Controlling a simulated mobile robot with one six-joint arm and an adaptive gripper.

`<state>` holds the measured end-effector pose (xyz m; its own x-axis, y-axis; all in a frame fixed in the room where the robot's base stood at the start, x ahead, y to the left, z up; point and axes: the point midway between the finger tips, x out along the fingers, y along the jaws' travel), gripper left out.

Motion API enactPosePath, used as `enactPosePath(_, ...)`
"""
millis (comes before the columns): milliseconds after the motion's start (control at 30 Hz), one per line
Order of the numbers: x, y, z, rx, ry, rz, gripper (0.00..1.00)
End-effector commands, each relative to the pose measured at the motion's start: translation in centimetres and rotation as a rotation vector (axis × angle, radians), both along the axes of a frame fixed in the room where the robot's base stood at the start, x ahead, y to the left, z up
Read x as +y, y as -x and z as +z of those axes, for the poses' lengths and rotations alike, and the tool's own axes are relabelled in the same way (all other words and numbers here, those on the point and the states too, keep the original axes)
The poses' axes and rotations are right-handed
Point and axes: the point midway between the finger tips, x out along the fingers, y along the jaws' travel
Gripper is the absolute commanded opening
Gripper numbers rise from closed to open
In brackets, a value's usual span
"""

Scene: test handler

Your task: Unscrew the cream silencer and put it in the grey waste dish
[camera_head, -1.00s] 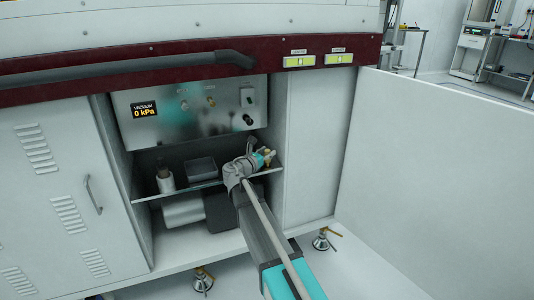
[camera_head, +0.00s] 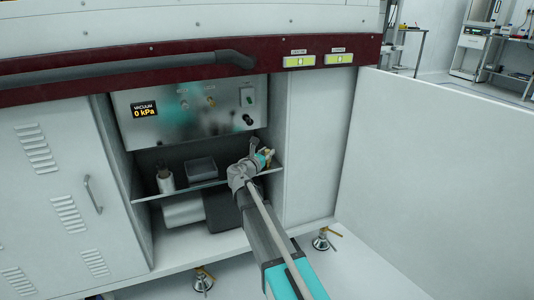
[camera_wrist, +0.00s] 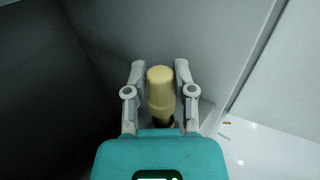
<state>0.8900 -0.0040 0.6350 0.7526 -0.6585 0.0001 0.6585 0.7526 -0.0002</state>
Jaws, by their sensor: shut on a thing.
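My gripper (camera_wrist: 160,68) is shut on the cream silencer (camera_wrist: 161,90), which stands between its two fingers in the wrist view. Its dark lower end shows near the palm. In the head view my gripper (camera_head: 268,154) is at the right end of the shelf inside the open cabinet, and the silencer is too small there to make out clearly. The grey waste dish (camera_head: 201,169) sits on the shelf, left of my gripper and apart from it.
A pale bottle with a dark top (camera_head: 165,180) stands left of the dish. Above is a metal panel (camera_head: 180,122) with a display reading 0 kPa, knobs and small fittings. The cabinet's right wall is close to my gripper. The open door (camera_head: 440,170) spreads to the right.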

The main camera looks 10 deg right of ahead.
Motion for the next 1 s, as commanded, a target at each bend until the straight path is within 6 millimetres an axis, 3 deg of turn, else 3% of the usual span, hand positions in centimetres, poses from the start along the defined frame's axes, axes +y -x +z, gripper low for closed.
enactPosePath(500, -0.24, 0.13, 0.0, 0.0, 0.0, 0.266, 0.0)
enactPosePath(1000, -0.15, 0.04, 0.0, 0.0, 0.0, 0.299, 0.0)
